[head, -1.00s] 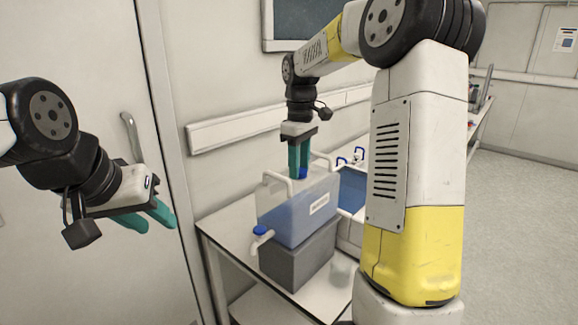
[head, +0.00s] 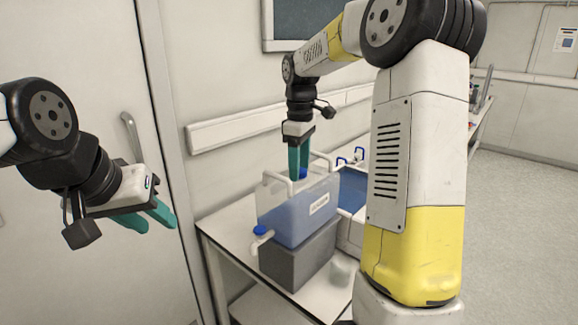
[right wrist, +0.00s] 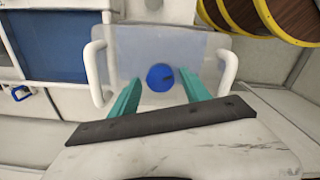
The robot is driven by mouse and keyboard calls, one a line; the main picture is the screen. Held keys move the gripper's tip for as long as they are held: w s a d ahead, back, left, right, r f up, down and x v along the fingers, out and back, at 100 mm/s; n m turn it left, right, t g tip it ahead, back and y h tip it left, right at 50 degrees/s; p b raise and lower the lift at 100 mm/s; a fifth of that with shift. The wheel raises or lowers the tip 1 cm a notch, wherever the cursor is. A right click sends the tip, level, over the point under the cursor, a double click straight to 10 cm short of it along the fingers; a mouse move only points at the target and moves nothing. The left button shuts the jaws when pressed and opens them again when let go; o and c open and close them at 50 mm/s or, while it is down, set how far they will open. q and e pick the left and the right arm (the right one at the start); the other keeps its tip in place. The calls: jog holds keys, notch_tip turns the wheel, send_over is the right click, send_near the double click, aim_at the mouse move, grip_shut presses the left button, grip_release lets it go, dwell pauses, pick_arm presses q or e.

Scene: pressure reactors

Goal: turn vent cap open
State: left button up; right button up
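The vent cap is a round blue cap (right wrist: 160,77) on top of a translucent carboy (head: 290,207) with white handles and a label. In the head view the cap (head: 303,173) shows just by the fingertips. My right gripper (head: 299,177) points straight down over it. In the right wrist view its teal fingers (right wrist: 165,88) are apart, one on each side of the cap, with a visible gap to it. Whether the tips reach cap height is hard to tell. My left gripper (head: 152,222) is open and empty in front of the door, away from the carboy.
The carboy stands on a grey block (head: 298,258) on a white table (head: 232,232). A blue-topped spigot (head: 260,236) sticks out at its front left. A blue basin (head: 352,190) lies behind at right.

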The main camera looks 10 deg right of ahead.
dwell(0.3)
notch_tip(320, 180, up, 8)
jog(key=shift+f, duration=0.25)
jog(key=shift+r, duration=0.1)
jog(key=shift+s+r, duration=0.2)
jog(key=shift+s, duration=0.1)
jog(key=s+f+m+t, duration=0.1)
jog(key=s+m+t, duration=0.1)
jog(key=s, duration=0.6)
jog(key=s+a+f+m+t+y, duration=0.1)
jog(key=s+f+m+t, duration=0.1)
jog(key=s+m, duration=0.3)
jog(key=s+a+f+m+t+y, duration=0.1)
jog(key=s+m+t, duration=0.1)
jog(key=s, duration=0.8)
jog(key=shift+s+f+m, duration=0.15)
jog(key=shift+s+m, duration=0.25)
jog(key=shift+m, duration=0.3)
